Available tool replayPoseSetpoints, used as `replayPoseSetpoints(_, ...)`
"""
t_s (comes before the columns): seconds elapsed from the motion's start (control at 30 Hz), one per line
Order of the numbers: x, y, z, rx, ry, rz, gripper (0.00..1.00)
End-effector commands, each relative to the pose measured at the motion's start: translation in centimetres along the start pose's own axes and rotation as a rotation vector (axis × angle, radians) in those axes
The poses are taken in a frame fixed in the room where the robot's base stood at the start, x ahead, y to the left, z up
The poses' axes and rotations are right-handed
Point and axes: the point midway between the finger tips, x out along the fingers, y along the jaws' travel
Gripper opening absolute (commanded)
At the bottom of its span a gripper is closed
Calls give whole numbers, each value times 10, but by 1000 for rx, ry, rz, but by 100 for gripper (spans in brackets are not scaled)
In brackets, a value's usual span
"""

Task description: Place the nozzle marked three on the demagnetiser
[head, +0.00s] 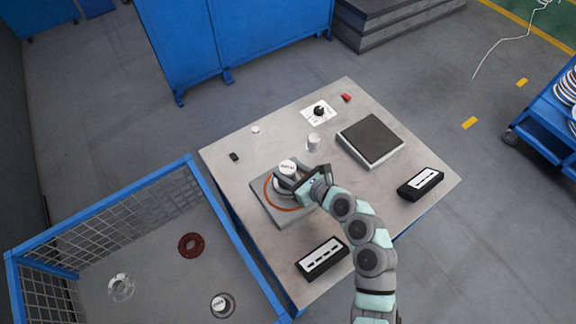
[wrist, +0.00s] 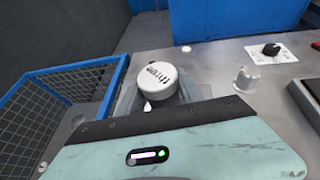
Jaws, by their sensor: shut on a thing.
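A nozzle with a white round cap (head: 288,165) is in my gripper (head: 292,186), over a grey square plate (head: 292,218) with an orange ring. Its cap (wrist: 158,82) shows dark lettering in the wrist view; I cannot read it for certain. The gripper is shut on the nozzle, and its body hides the nozzle's lower part in the wrist view. I cannot tell whether the nozzle touches the plate. A block with a dark square top (head: 371,138) lies to the right on the table. No label shows which one is the demagnetiser.
The metal table (head: 240,137) also holds a white card with a black knob (head: 319,111), a small white cylinder (head: 313,142), and two black boxes (head: 321,258) (head: 420,184). A blue mesh crate (head: 216,190) at left holds another white-capped part (head: 221,304) and a brown ring (head: 191,245).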

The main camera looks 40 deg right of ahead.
Motion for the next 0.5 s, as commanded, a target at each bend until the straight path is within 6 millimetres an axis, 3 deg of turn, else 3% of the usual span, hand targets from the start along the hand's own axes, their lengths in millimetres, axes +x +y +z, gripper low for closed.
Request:
replayPoseSetpoints(0.33,14,0,-30,-2,-5,-2,0)
replayPoseSetpoints(0.5,14,-1,-31,-3,-6,-3,0)
